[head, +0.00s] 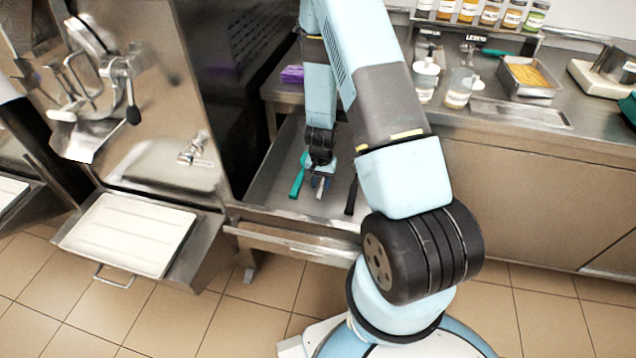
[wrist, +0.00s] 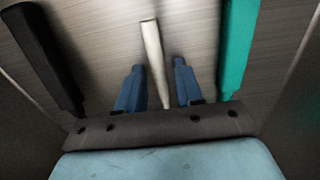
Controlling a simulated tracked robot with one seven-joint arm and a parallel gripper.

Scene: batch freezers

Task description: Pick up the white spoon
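The white spoon (wrist: 153,55) lies in the open drawer; its pale handle shows in the wrist view, and the rest is hidden behind my gripper. In the head view a small pale part of it (head: 320,188) shows below the gripper. My gripper (wrist: 155,72) points down into the drawer with its two blue fingers apart, one on each side of the handle. A gap shows between the handle and each finger. In the head view my gripper (head: 321,178) is over the middle of the drawer.
A green-handled tool (head: 299,178) and a black-handled tool (head: 351,197) lie in the drawer (head: 262,190), one on each side of the spoon. The drawer walls are close around the gripper. A counter (head: 480,120) with cups and a tray stands at right.

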